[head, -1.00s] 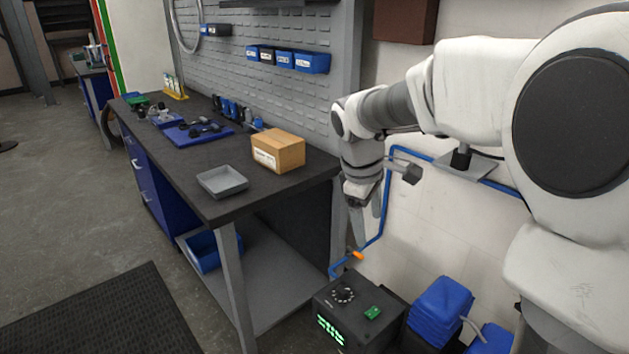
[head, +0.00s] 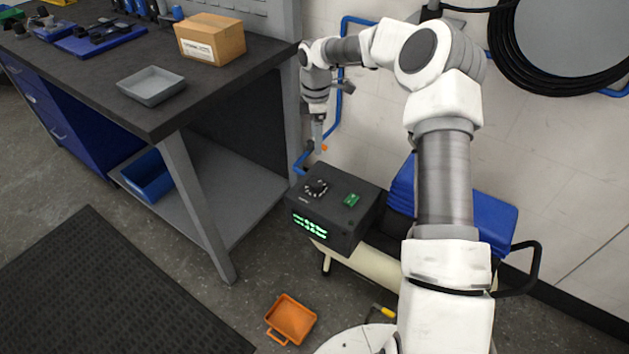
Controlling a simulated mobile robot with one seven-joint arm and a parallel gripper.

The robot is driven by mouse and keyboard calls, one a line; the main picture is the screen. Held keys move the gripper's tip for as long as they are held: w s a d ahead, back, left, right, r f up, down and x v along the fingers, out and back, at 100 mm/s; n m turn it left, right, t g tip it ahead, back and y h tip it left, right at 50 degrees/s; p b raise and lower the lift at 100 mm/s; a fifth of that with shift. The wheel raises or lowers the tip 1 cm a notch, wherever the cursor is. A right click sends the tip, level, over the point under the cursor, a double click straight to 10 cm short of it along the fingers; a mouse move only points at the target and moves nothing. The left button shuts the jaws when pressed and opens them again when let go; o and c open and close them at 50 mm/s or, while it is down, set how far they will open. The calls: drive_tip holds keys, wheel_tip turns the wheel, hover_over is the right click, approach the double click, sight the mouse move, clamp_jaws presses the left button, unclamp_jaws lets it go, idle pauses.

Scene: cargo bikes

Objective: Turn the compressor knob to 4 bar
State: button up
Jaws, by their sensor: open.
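The compressor (head: 338,226) is a dark box with a lit green display (head: 310,226) on its front, too small to read. Its round black knob (head: 316,187) sits on the top panel, with pale marks around it. A green switch or label (head: 351,200) is to the right of the knob. My gripper (head: 319,146) is open and points down above and just behind the knob, apart from it. Nothing shows between its fingers. The knob's pointer and setting cannot be made out.
A workbench (head: 120,108) with a grey tray (head: 151,86) and a cardboard box (head: 210,38) stands at the left. A blue pipe (head: 341,70) runs on the wall behind my gripper. An orange tray (head: 291,319) lies on the floor in front of the compressor.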

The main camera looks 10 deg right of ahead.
sight(316, 182)
wheel_tip(316, 182, down, 17)
drive_tip(key=b, duration=0.5)
drive_tip(key=shift+r, duration=0.2)
clamp_jaws()
